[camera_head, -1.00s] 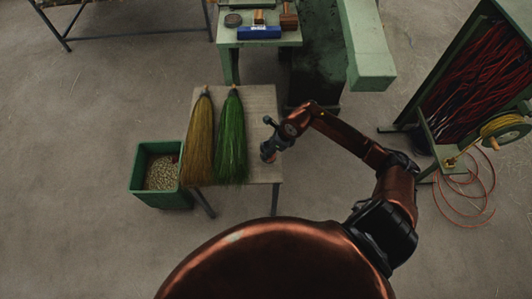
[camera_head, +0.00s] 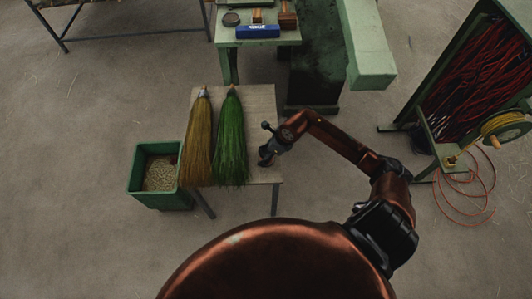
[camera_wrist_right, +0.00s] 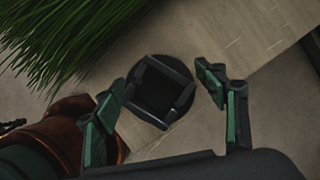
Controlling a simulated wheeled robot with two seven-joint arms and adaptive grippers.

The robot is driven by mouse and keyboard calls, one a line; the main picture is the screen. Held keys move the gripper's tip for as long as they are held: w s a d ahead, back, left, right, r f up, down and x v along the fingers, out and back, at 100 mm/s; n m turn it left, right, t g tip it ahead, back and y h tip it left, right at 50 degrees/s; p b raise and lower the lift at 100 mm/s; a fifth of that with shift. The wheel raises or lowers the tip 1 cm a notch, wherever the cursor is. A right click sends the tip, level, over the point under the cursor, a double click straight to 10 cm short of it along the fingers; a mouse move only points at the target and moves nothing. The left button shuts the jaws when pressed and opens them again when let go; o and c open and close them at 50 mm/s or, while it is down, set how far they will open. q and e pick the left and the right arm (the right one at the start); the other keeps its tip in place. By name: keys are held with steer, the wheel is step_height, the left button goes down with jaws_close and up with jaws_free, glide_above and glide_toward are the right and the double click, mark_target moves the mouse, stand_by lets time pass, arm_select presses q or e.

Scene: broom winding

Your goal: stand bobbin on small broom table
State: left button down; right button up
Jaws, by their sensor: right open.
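The bobbin (camera_wrist_right: 160,92) is a dark piece with a squarish frame above a round disc. In the right wrist view I look down on its end, and it appears to stand upright on the wooden top of the small broom table (camera_head: 262,100). My right gripper (camera_wrist_right: 162,78) is open, with one finger on each side of the bobbin and visible gaps between. In the head view the right gripper (camera_head: 267,156) is low over the table's right side and mostly hides the bobbin. My left gripper is out of view.
A yellow broom (camera_head: 198,140) and a green broom (camera_head: 231,140) lie on the table, left of the gripper. A green crate (camera_head: 150,192) stands at the table's left. A green bench (camera_head: 228,50) is behind, and a rack of red cords (camera_head: 480,80) stands at the right.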

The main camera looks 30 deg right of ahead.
steer(key=shift+r, duration=0.3)
steer(key=p+v, duration=0.2)
steer(key=v, duration=0.9)
steer(key=shift+s+r, duration=0.15)
steer(key=shift+r, duration=0.15)
steer(key=shift+d, duration=0.15)
